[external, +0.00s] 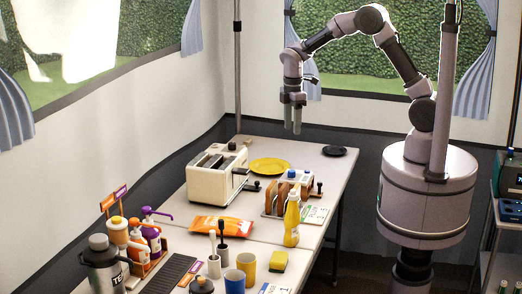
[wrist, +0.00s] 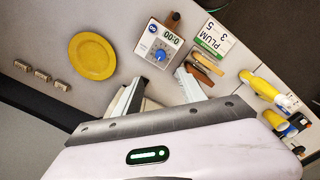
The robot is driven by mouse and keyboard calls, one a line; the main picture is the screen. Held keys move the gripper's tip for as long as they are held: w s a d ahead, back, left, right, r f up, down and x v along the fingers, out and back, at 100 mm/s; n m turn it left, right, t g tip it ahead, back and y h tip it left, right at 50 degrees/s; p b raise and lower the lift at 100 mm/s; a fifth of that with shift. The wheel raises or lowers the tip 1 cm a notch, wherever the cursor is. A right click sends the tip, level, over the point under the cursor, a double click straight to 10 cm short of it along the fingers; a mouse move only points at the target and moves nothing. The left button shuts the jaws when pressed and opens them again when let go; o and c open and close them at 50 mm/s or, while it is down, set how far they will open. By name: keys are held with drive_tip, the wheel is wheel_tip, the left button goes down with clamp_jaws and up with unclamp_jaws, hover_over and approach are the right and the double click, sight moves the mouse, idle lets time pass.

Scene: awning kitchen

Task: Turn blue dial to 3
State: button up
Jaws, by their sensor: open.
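The blue dial (wrist: 159,55) sits on the face of a small white timer box in the wrist view. The box has a display (wrist: 171,38) that reads about 00:0, seen rotated. The dial's own marks are too small to read. In the external view the white box (external: 297,177) stands on the table by a wooden rack. My gripper (external: 293,128) hangs above the table, fingers pointing down, apart from the box. In the wrist view my gripper (wrist: 160,88) is open and empty, and the dial shows just beyond the fingertips.
A yellow plate (external: 270,165) and a cream toaster (external: 215,172) stand left of the box. A rack (external: 272,201) and a yellow bottle (external: 292,222) are near it. A card reading PLUM (wrist: 214,38) lies beside it. Bottles, mugs and a sponge (external: 278,261) crowd the table's front.

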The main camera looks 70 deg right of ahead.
sight(292, 173)
wheel_tip(292, 173, down, 17)
drive_tip(key=b, duration=0.6)
drive_tip(key=shift+r, duration=0.2)
clamp_jaws()
